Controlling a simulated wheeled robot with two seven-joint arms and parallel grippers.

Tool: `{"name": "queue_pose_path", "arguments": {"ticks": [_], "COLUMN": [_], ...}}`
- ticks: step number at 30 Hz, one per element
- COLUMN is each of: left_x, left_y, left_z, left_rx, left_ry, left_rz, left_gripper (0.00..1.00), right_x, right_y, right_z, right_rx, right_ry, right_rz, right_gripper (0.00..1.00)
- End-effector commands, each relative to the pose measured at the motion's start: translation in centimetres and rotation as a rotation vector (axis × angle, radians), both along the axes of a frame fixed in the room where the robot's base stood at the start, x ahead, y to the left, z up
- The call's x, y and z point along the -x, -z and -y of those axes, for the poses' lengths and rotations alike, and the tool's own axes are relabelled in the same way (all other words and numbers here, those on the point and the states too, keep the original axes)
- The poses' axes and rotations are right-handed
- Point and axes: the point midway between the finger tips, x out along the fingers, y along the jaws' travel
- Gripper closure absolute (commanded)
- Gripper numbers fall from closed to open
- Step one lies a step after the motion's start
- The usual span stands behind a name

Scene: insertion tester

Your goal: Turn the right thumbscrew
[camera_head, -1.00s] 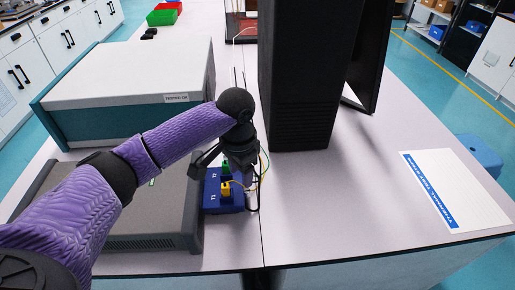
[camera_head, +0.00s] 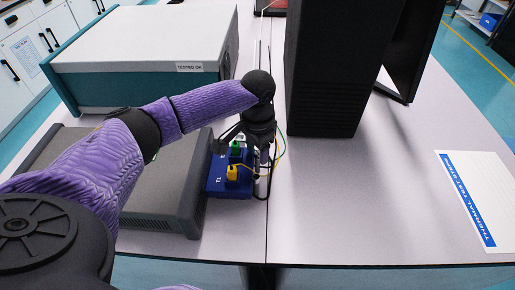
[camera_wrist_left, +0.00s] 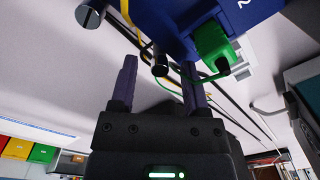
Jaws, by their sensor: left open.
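A blue block (camera_head: 229,187) marked T1 and T2 lies on the bench, with a yellow plug (camera_head: 232,173) and a green plug (camera_head: 235,147). In the left wrist view, two metal thumbscrews stick out from the block's side. One thumbscrew (camera_wrist_left: 160,66), near the green plug (camera_wrist_left: 213,42), lies between my open left fingers, with gaps to both. The other thumbscrew (camera_wrist_left: 88,15) is outside the fingers, near the yellow wire. Which one is the right one is unclear. My left gripper (camera_head: 262,150) is at the block's right side and partly hides it. My right gripper is not seen.
A grey flat unit (camera_head: 175,195) sits close left of the block, with a teal-sided tester (camera_head: 150,45) behind. A tall black tower (camera_head: 340,80) stands behind right. Thin wires (camera_head: 281,150) loop beside the block. The bench right of it is clear up to a printed sheet (camera_head: 475,195).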

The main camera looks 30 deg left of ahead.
Motion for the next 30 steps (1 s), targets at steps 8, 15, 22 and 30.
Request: {"name": "queue_pose_path", "arguments": {"ticks": [8,15,22,30], "left_x": [0.0,0.0,0.0,0.0], "left_y": [0.0,-0.1,-0.2,-0.6], "left_z": [0.0,0.0,0.1,0.1], "left_rx": [0.000,0.000,0.001,0.003], "left_ry": [0.000,0.001,0.039,0.212], "left_rz": [0.001,0.001,0.001,0.002], "left_gripper": [0.95,1.00,1.00,1.00], "right_x": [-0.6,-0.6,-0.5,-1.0], "right_y": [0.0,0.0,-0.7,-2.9], "right_z": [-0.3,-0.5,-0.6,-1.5], "right_rx": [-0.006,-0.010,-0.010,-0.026], "right_ry": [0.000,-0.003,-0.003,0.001], "right_rz": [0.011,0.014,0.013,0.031], "right_gripper": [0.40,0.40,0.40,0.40]}}
